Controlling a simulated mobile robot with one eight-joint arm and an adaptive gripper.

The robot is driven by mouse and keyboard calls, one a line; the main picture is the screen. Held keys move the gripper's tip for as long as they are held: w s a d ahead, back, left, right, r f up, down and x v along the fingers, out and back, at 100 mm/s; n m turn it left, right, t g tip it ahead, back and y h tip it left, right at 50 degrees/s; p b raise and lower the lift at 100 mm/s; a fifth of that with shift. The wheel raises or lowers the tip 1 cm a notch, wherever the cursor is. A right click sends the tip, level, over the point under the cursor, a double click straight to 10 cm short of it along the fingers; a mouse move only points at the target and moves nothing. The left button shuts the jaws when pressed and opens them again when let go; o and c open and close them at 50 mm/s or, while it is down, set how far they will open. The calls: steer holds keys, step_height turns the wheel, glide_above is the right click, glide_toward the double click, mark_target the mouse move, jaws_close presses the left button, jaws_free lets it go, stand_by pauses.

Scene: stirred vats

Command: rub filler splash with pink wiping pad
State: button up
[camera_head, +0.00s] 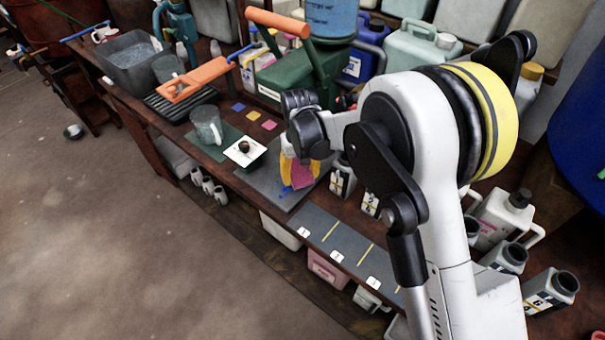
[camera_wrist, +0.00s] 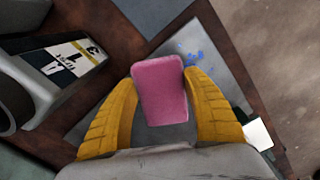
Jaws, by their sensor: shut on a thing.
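The pink wiping pad (camera_wrist: 162,92) is held between the two yellow fingers of my gripper (camera_wrist: 163,105) in the wrist view. In the head view, the pad (camera_head: 302,176) and my gripper (camera_head: 300,172) are over the dark grey mat (camera_head: 267,182), partly hidden by my arm. The filler splash is blue; in the wrist view it (camera_wrist: 197,56) lies on the grey mat (camera_wrist: 228,72) just beyond the pad. In the head view, a bit of the splash (camera_head: 285,190) shows beside the pad. I cannot tell whether the pad touches the mat.
A white card with a dark round object (camera_head: 245,150) and a clear jug (camera_head: 207,124) stand left of the mat. A labelled container (camera_head: 342,178) stands close on the right. Numbered bays (camera_head: 335,240) lie empty nearer the bench's right end. Larger cans crowd the back.

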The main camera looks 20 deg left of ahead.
mark_target(280, 201)
steer(key=shift+s+a+f+b, duration=0.1)
steer(key=shift+a+f+b, duration=0.1)
steer(key=shift+f+b, duration=0.5)
steer(key=shift+a+f+b, duration=0.15)
steer(key=shift+f+b, duration=0.15)
steer(key=shift+f, duration=0.75)
steer(key=shift+s, duration=0.1)
steer(key=shift+s+a+f, duration=0.1)
steer(key=shift+s+a, duration=0.1)
steer(key=shift+s, duration=0.3)
steer(key=shift+c, duration=1.4)
steer(key=shift+s+a, duration=0.1)
steer(key=shift+s, duration=0.2)
steer(key=shift+s+a+f, duration=0.2)
steer(key=shift+s+a, duration=0.7)
steer(key=shift+s, duration=0.15)
steer(key=shift+d, duration=0.1)
steer(key=shift+s+a+r, duration=0.15)
steer(key=shift+s, duration=0.75)
steer(key=shift+s+a+r, duration=0.1)
steer(key=shift+s, duration=0.75)
steer(key=shift+w, duration=0.15)
